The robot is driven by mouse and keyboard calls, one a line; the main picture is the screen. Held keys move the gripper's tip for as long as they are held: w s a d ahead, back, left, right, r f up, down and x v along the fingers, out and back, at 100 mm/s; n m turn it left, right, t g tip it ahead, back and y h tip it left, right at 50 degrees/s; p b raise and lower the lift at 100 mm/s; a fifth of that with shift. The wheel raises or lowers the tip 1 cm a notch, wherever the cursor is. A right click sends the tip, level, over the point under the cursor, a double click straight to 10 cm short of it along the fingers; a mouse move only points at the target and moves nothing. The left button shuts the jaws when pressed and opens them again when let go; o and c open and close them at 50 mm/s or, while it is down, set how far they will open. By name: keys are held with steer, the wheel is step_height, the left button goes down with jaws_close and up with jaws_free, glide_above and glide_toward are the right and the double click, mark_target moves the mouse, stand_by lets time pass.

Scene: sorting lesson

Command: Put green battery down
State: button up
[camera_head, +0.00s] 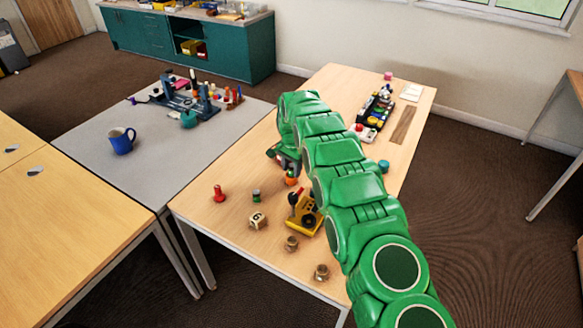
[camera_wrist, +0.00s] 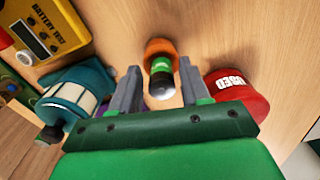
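In the wrist view a small green and black battery (camera_wrist: 161,68) with a silver end stands upright, its far end in or against an orange round piece (camera_wrist: 158,46); I cannot tell which. My gripper (camera_wrist: 159,70) is open, its two grey fingers either side of the battery, with a gap showing on each side. In the head view my gripper (camera_head: 285,160) is low over the wooden table (camera_head: 233,176), mostly hidden by my green arm. The orange piece (camera_head: 291,182) shows just below it.
A red cup marked USED (camera_wrist: 235,88) is close right of the fingers, a teal item (camera_wrist: 78,92) close left. A yellow battery tester (camera_head: 304,216), red pawn (camera_head: 219,194), small green cylinder (camera_head: 256,195) and die (camera_head: 258,220) are nearby.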

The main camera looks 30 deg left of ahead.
mark_target(291, 165)
steer(key=shift+o, duration=0.2)
steer(key=shift+r, duration=0.15)
step_height(291, 165, up, 12)
stand_by(0.6)
